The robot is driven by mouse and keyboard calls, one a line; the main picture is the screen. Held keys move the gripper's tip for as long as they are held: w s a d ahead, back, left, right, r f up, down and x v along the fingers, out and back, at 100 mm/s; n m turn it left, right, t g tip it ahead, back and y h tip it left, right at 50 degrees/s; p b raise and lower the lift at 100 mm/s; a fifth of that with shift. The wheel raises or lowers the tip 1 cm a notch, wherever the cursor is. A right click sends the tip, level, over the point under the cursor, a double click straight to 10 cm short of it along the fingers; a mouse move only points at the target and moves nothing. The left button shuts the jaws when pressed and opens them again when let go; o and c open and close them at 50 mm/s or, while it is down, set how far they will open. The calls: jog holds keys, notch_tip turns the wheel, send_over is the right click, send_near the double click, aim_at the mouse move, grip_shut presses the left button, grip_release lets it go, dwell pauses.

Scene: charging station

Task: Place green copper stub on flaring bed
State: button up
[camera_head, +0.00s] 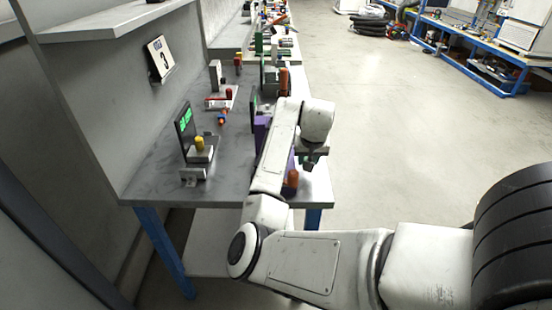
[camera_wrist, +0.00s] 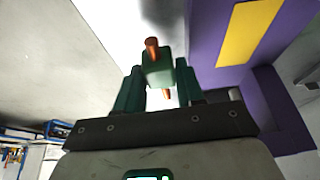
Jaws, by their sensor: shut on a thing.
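In the wrist view my gripper (camera_wrist: 160,84) has green fingers shut on the green copper stub (camera_wrist: 157,66), a green block with a copper rod showing at its upper and lower ends. In the head view my gripper (camera_head: 310,160) hangs at the right edge of the grey workbench, and the stub cannot be made out there. A purple fixture (camera_head: 262,124) stands on the bench beside my arm, partly hidden by it. In the wrist view a purple body with a yellow panel (camera_wrist: 248,32) is close at the right. I cannot tell which part is the flaring bed.
A black stand with a green display (camera_head: 184,118) and a yellow-topped block (camera_head: 199,150) stand on the grey bench (camera_head: 150,182). An orange-brown cylinder (camera_head: 291,178) is near its front right corner. A number 3 sign (camera_head: 160,57) is behind. The floor at right is open.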

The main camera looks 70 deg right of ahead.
jog(key=w+a, duration=0.1)
jog(key=w, duration=0.2)
jog(key=w+a, duration=0.1)
jog(key=w, duration=0.2)
jog(key=w+a, duration=0.2)
jog(key=w, duration=0.1)
jog(key=shift+p, duration=0.35)
jog(key=shift+s+d+f, duration=0.1)
jog(key=shift+f, duration=0.1)
jog(key=o, duration=1)
jog(key=shift+o, duration=0.2)
jog(key=v, duration=1.2)
